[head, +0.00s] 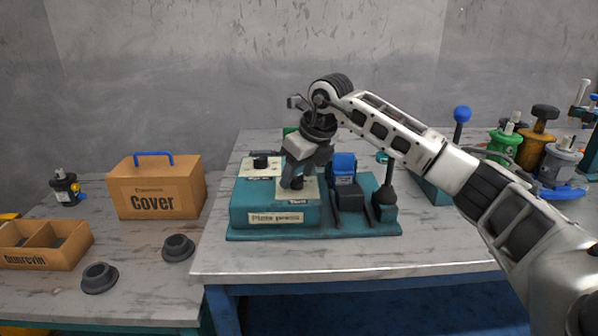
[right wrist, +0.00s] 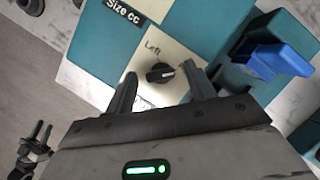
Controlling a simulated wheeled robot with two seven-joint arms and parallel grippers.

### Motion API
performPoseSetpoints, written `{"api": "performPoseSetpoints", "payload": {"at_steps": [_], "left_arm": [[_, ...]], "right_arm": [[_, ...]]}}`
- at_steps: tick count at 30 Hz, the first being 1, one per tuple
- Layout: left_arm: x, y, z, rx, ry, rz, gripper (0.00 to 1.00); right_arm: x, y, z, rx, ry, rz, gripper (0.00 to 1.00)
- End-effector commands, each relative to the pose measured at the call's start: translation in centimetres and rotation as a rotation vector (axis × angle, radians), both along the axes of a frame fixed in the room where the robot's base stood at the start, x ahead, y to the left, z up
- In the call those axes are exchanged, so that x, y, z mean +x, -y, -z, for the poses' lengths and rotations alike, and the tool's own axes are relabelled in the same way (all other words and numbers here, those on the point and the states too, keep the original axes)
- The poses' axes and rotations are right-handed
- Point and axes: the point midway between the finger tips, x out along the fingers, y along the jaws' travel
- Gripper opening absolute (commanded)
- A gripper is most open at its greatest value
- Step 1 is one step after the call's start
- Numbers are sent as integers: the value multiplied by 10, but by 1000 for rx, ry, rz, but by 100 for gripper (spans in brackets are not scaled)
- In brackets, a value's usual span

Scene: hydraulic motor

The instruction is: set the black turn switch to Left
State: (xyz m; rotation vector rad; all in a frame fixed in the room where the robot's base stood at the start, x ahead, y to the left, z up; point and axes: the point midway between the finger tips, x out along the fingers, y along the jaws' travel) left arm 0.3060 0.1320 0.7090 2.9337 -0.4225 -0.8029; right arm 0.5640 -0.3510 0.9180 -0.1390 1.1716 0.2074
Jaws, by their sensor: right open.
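The black turn switch (right wrist: 160,73) is a round knob with a white pointer mark on a cream panel (right wrist: 182,55) in the right wrist view. Its mark points to the right of that picture, not at the printed word Left above the knob. A second label below it is partly hidden. My right gripper (right wrist: 165,88) is open, with one finger on each side of the knob and visible gaps to it. In the head view my right gripper (head: 297,182) points down over the panel and mostly hides the switch. My left gripper is not seen in the head view.
The teal station (head: 245,212) also carries a second black knob (head: 261,163), a blue rocker part (head: 344,168) and a dark lever (head: 386,195) close to the gripper. A Cover box (head: 155,190) stands to the left. The table front (head: 330,258) is clear.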

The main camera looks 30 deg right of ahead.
Motion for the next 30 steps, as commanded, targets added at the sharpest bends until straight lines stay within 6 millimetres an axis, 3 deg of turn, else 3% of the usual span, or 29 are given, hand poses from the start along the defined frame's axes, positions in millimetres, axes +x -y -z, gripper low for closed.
{"api": "performPoseSetpoints", "payload": {"at_steps": [6, 11, 20, 30], "left_arm": [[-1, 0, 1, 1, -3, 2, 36], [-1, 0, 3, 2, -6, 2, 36], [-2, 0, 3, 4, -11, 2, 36], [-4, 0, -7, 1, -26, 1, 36]], "right_arm": [[0, 0, 0, 0, -1, 0, 52], [0, 0, 0, 0, -1, 0, 10], [0, 0, -1, 0, -1, -20, 10], [0, 2, -3, 2, -3, -207, 10]]}}
